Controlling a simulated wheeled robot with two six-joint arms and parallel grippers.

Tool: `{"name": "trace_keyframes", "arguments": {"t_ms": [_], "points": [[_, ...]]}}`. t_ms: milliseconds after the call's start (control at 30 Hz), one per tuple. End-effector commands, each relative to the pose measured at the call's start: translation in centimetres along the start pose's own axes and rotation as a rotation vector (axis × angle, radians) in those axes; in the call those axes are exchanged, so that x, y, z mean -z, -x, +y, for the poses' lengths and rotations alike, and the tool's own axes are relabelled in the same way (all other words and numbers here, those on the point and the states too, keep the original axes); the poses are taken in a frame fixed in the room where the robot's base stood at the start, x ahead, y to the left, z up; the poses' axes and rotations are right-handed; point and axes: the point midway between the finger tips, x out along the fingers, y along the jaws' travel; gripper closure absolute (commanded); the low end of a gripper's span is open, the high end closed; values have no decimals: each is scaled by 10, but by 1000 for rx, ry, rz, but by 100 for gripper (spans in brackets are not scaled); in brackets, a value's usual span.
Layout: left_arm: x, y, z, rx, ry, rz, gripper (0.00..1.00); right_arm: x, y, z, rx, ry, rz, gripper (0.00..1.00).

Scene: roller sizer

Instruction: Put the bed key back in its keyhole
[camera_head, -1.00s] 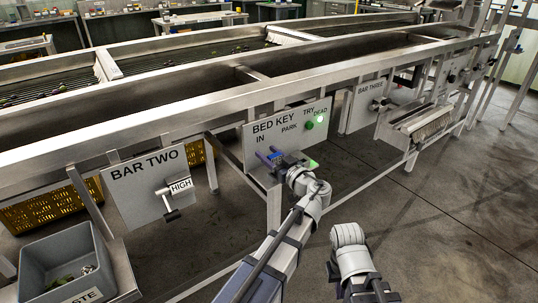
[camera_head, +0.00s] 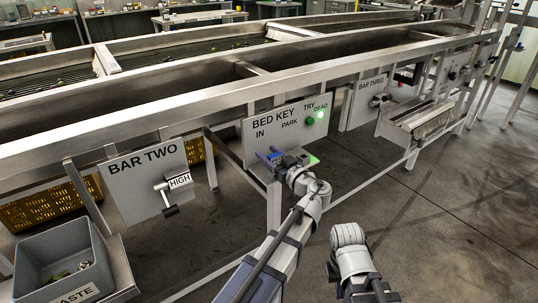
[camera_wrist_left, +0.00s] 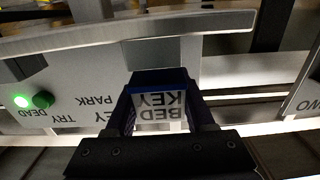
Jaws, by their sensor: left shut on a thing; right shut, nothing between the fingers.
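The panel also shows there, upside down (camera_wrist_left: 75,85). The keyhole and the key's far end are hidden, so I cannot tell whether the key touches the panel. My right arm shows at the lower middle of the head view; its fingers are not visible.
A green button (camera_head: 309,120) and a lit green lamp (camera_head: 321,115) sit by TRY and DEAD. The BAR TWO panel (camera_head: 135,178) with its lever is left, the BAR THREE panel (camera_head: 366,105) right. A grey waste bin (camera_head: 102,252) stands lower left. The right floor is clear.

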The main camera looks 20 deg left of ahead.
Motion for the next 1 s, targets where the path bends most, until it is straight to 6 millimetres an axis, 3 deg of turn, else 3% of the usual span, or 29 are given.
{"name": "trace_keyframes", "arguments": {"t_ms": [467, 500, 800, 1000], "points": [[-13, 0, 0, 0, 0, 0, 98, 1, -13, -1, 0, 0, 0, 100], [-11, 0, 0, 0, 0, 0, 43, 1, -11, -1, 0, 0, 0, 100], [-11, 0, 0, 0, 0, 0, 11, 1, -11, -1, 0, 0, 0, 100], [-11, 0, 0, 0, 0, 0, 11, 1, -11, -1, 0, 0, 0, 100]]}}
